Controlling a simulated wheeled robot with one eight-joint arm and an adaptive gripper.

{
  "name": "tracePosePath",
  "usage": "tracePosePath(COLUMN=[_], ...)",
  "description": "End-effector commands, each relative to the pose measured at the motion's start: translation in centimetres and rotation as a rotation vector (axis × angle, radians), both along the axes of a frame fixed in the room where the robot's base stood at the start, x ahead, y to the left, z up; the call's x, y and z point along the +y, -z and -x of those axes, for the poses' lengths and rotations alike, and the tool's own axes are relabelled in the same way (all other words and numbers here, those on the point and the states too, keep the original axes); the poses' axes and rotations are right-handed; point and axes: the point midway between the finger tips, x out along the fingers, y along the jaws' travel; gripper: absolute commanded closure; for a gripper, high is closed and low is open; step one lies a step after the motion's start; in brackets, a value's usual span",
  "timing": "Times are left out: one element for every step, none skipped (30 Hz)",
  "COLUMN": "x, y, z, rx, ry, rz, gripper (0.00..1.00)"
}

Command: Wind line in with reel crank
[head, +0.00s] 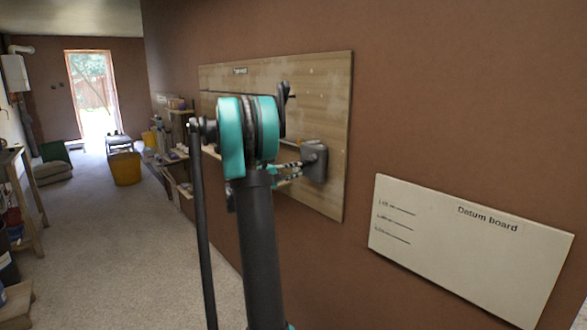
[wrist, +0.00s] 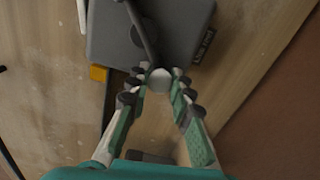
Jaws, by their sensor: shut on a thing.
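The grey reel box (head: 316,162) is mounted on the wooden wall board (head: 335,110), low at its right side. In the wrist view the reel box (wrist: 180,22) fills the top, with a dark crank arm (wrist: 144,36) running down across its face. The crank ends in a round pale knob (wrist: 159,80). My gripper (wrist: 159,88) is shut on this knob, one finger on each side. In the head view my gripper (head: 292,170) reaches the box from the left, and my arm hides part of the board and the crank.
A small yellow-orange block (wrist: 98,73) sits at the box's lower left edge. A pale datum board (head: 470,245) hangs on the brown wall to the right. Shelves with goods (head: 175,150) and a yellow bin (head: 125,168) stand further back. The carpeted floor at left is open.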

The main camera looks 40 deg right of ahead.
Motion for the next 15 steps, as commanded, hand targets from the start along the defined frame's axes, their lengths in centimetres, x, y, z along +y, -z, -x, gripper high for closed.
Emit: tracePosePath(x=[0.0,0.0,0.0,0.0,-0.1,-0.1,-0.1,-0.1,-0.1,-0.1,-0.1,-0.1,-0.1,-0.1,-0.1], y=[0.3,0.4,0.5,0.6,0.7,0.8,0.9,0.9,1.0,1.1,1.1,1.2,1.2,1.3,1.3], z=[0.2,0.3,0.4,0.5,0.7,0.8,0.9,1.0,1.1,1.2,1.3,1.4,1.5,1.6,1.7], rx=[0.043,0.071,0.108,0.135,0.162,0.197,0.221,0.245,0.277,0.300,0.322,0.349,0.368,0.387,0.410], ry=[0.001,0.001,0.001,0.001,0.001,0.001,0.001,0.001,0.001,0.001,0.001,0.001,0.001,0.001,0.001], rz=[0.001,0.004,0.007,0.009,0.011,0.014,0.016,0.017,0.020,0.022,0.023,0.026,0.027,0.029,0.030], gripper=[1.00,1.00,1.00,1.00,1.00,1.00,1.00,1.00,1.00,1.00,1.00,1.00,1.00,1.00,1.00])
